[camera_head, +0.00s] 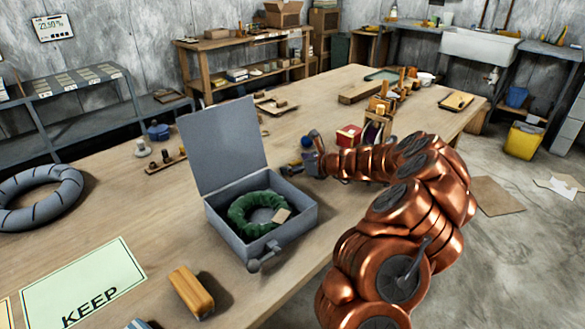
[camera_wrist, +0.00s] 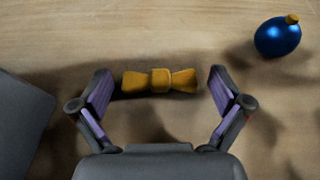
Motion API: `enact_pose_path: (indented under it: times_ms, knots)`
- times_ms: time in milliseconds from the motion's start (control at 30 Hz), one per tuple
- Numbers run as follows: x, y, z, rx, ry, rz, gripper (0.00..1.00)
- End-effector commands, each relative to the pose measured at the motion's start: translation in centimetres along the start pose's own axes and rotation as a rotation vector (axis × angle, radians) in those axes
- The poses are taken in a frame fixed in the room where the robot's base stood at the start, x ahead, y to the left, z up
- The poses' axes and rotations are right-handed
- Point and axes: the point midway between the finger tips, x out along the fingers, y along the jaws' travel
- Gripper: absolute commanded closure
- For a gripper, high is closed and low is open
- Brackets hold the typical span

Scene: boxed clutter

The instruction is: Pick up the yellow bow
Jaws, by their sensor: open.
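The yellow bow (camera_wrist: 160,81) lies on the wooden table in the wrist view, just ahead of my gripper and between the lines of its two fingers. My gripper (camera_wrist: 158,88) is open, with one purple-padded finger at each side of the bow. Nothing is held, and I cannot tell whether a finger touches the bow. In the head view my gripper (camera_head: 312,157) is low over the table behind the open grey box, at the end of my copper arm. The bow cannot be made out in the head view.
A blue ornament (camera_wrist: 277,38) lies to the right of the bow. The open grey box (camera_head: 309,217) holds a green wreath (camera_head: 240,219) and stands left of my gripper. A red box (camera_head: 349,135) stands to the right. Bare table (camera_wrist: 150,30) lies beyond the bow.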

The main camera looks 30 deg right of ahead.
Motion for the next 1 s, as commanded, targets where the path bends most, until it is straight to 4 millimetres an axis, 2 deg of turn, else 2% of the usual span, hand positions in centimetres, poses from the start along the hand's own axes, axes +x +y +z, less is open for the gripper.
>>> enact_pose_path:
  times_ms: [133,400,800,1000]
  knots:
    - [0.91,-0.02,-0.01,-0.001,0.0,0.0,0.0]
    - [1.0,0.01,0.05,0.0,-0.001,0.0,0.01]
    - [0.99,0.03,0.05,0.0,-0.001,0.0,0.41]
    - [0.97,0.02,0.1,0.0,-0.001,0.0,0.41]
